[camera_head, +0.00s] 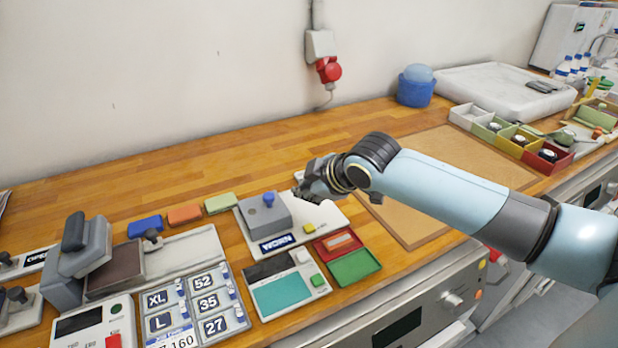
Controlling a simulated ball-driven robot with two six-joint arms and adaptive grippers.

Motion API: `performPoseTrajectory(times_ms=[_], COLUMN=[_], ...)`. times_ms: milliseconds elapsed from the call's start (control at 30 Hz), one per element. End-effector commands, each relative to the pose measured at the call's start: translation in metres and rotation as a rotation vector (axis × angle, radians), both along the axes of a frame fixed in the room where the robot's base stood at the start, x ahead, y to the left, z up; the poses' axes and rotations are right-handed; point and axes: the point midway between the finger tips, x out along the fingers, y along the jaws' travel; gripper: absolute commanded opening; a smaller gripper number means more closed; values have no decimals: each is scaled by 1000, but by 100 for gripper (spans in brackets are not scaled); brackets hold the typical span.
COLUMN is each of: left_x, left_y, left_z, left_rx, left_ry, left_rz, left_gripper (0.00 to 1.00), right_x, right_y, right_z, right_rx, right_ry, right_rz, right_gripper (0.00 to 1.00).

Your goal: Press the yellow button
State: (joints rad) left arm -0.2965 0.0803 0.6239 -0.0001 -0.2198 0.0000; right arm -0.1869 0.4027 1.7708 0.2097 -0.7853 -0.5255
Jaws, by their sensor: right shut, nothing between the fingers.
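A small yellow button (308,228) sits on a white base plate (334,215) beside a grey block device labelled WORN (270,222) with a blue knob. My right gripper (304,190) is shut and empty. In the picture it appears just above and behind the yellow button, over the far part of the plate; I cannot tell its exact height. The button is in plain view and no contact with it shows. My left gripper is not in view.
A device with a teal pad (282,294) and a yellow-green button (317,280) stands in front. Size tags (207,302) and a stamp machine (83,260) stand left. Bare wood lies behind.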

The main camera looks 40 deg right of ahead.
Motion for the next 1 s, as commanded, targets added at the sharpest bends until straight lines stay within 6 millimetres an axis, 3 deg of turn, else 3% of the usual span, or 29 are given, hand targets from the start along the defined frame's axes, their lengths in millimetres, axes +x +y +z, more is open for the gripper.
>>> performPoseTrajectory(times_ms=[133,400,633,1000], left_x=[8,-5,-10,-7], left_y=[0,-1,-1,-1], left_z=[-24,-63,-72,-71], left_rx=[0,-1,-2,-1], left_ry=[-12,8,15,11], left_rz=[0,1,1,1], left_gripper=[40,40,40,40], right_x=[0,0,0,0], right_y=[0,0,0,0], right_z=[-23,-59,-75,-75], right_rx=[0,0,1,0], right_ry=[0,1,0,0], right_rz=[0,0,-1,0], right_gripper=[0,0,0,0])
